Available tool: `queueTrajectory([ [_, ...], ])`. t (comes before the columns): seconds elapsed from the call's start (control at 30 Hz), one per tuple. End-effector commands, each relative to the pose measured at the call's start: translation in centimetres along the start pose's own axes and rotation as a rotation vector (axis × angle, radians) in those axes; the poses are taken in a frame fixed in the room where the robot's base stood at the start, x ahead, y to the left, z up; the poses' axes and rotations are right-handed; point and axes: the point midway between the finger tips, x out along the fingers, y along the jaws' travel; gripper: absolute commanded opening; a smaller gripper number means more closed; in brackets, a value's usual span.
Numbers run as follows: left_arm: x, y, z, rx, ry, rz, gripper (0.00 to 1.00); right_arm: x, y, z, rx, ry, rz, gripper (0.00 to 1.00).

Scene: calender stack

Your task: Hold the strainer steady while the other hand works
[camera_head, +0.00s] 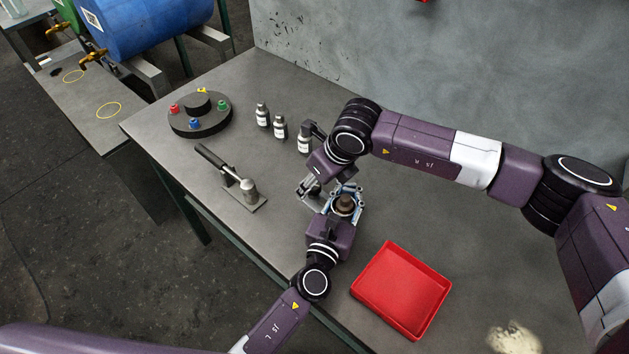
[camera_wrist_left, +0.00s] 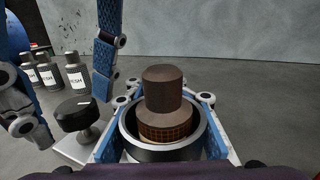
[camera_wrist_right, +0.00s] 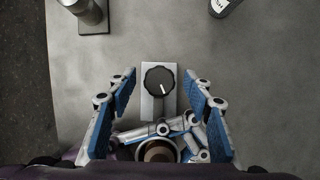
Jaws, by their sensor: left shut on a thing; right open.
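The strainer, a round dark-and-silver ring with mesh inside and a brown stepped cylinder (camera_wrist_left: 166,90) standing in it, sits between the fingers of my left gripper (camera_head: 345,193). That gripper is shut on the strainer's ring (camera_wrist_left: 192,148), above the table's middle. My right gripper (camera_wrist_right: 160,88) is open and empty. Its fingers stand on either side of a black round knob (camera_wrist_right: 159,80) on a pale metal plate (camera_wrist_right: 150,108), without visibly touching it. The knob also shows left of the strainer in the left wrist view (camera_wrist_left: 76,114).
Several small grey bottles (camera_head: 280,127), a lever tool (camera_head: 240,188) and a dark round stand (camera_head: 200,118) with coloured parts lie left of the grippers. A red tray (camera_head: 402,290) is near the front edge. A grey wall (camera_head: 430,90) stands behind.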

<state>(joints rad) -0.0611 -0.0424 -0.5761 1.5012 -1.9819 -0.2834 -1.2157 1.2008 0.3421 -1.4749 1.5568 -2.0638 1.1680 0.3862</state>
Motion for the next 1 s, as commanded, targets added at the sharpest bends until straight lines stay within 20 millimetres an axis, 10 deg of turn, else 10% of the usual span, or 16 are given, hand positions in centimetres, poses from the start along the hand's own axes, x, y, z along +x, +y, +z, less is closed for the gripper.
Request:
queueTrajectory([
  [0.47,0.03,0.03,0.1,0.001,-0.002,0.001,0.0,-0.04,-0.01,-0.01,0.0,0.0,0.0,0.04],
  [1.0,0.02,0.03,0.1,0.001,-0.002,0.001,0.0,-0.03,-0.2,0.01,-0.22,0.002,0.091,0.04],
])
